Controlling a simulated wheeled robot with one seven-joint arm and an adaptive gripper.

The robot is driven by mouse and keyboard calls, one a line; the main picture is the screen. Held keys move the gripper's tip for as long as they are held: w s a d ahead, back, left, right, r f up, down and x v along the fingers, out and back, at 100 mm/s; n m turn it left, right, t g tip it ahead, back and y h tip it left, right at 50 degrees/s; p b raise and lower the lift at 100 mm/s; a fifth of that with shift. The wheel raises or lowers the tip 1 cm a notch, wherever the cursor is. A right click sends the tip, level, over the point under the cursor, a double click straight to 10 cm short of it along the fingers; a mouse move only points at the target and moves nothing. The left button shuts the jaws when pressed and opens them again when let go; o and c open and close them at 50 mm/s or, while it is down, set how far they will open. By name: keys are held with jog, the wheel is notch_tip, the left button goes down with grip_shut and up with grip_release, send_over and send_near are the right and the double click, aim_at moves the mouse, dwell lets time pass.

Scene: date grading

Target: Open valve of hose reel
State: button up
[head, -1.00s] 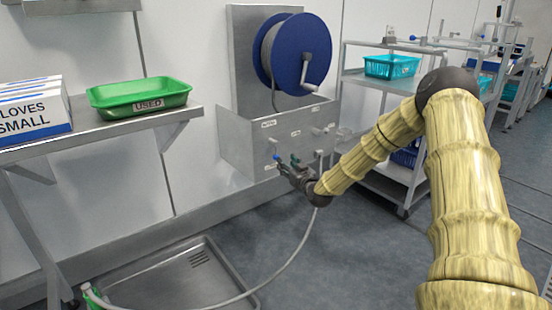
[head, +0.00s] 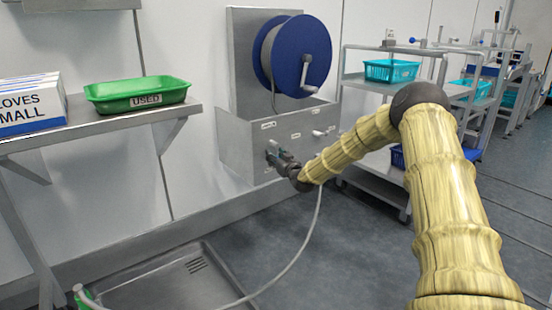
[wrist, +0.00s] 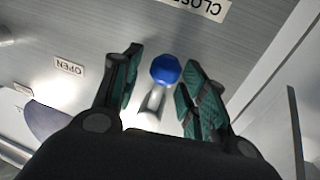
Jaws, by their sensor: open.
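The hose reel (head: 306,58) has a blue disc with a crank and stands above a grey metal box (head: 238,150) on the wall. The valve's lever (wrist: 153,103) ends in a blue knob (wrist: 165,69) in the wrist view. My gripper (wrist: 160,80) is open, with one green-padded finger on each side of the lever and knob. I see gaps between the knob and both fingers. The OPEN label (wrist: 69,66) is to the left of the knob and the CLOSED label (wrist: 205,6) is above it. In the head view my gripper (head: 275,155) is at the box's front, hiding most of the valve.
A steel table (head: 95,127) at left bears a green USED tray (head: 137,93) and a glove box (head: 30,103). A floor basin (head: 170,285) lies below. A pale hose (head: 300,245) runs under my arm. Shelves (head: 362,85) with baskets stand at right.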

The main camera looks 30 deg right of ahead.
aim_at(279, 139)
grip_shut()
jog(key=shift+d+n+p, duration=0.15)
jog(key=shift+n+p, duration=0.25)
jog(key=shift+p, duration=0.05)
jog(key=shift+w+d+r+n+t+y+p, duration=0.1)
jog(key=shift+d+r+n+t+y+p, duration=0.45)
jog(key=shift+n+p, duration=1.75)
jog(key=shift+d+r+n+t+y+p, duration=0.35)
jog(key=shift+d+r+n+y, duration=0.45)
jog(key=shift+n, duration=3.35)
jog(key=shift+w+d+r+n+t+y+p, duration=0.2)
jog(key=shift+d+r+n+y+p, duration=0.85)
jog(key=shift+n, duration=2.2)
jog(key=shift+s+a+f+h+p, duration=0.15)
jog(key=shift+a+f+h+p, duration=0.15)
jog(key=shift+a+h+p, duration=0.1)
grip_release()
